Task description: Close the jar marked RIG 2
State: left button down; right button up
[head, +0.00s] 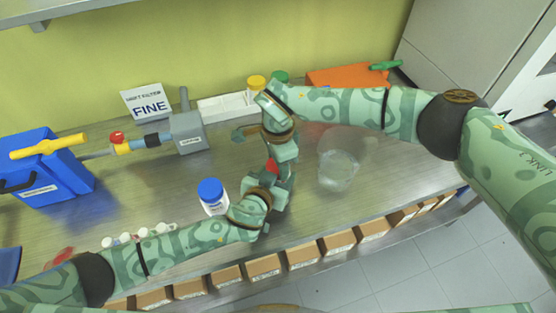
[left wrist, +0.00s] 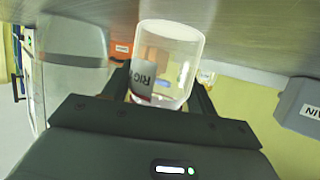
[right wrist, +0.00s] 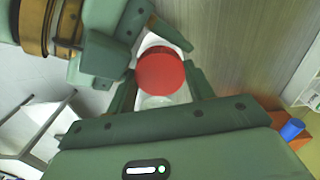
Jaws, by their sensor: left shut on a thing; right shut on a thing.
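The clear glass jar (left wrist: 170,60) with a white label reading RIG is between the fingers of my left gripper (left wrist: 160,88). It shows upside down in the left wrist view, its base end toward the table; the number on its label is hidden. A red lid (right wrist: 160,70) is between the fingers of my right gripper (right wrist: 160,78), with clear glass just below it. In the head view the red lid (head: 271,165) shows as a small patch between the two grippers, with the right gripper above and the left below. Whether the lid is seated on the jar cannot be told.
A blue-capped white jar (head: 212,196) stands left of my left gripper. A large clear glass vessel (head: 339,168) stands to the right. A grey device (head: 187,132), blue box (head: 60,178), white tray (head: 225,107) and orange box (head: 345,76) stand farther back. Several vials lie front left.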

jog(key=o, duration=1.1)
jog(key=shift+c, duration=0.2)
jog(key=shift+r, duration=2.3)
jog(key=o, duration=0.6)
jog(key=shift+c, duration=0.2)
notch_tip(320, 180, up, 12)
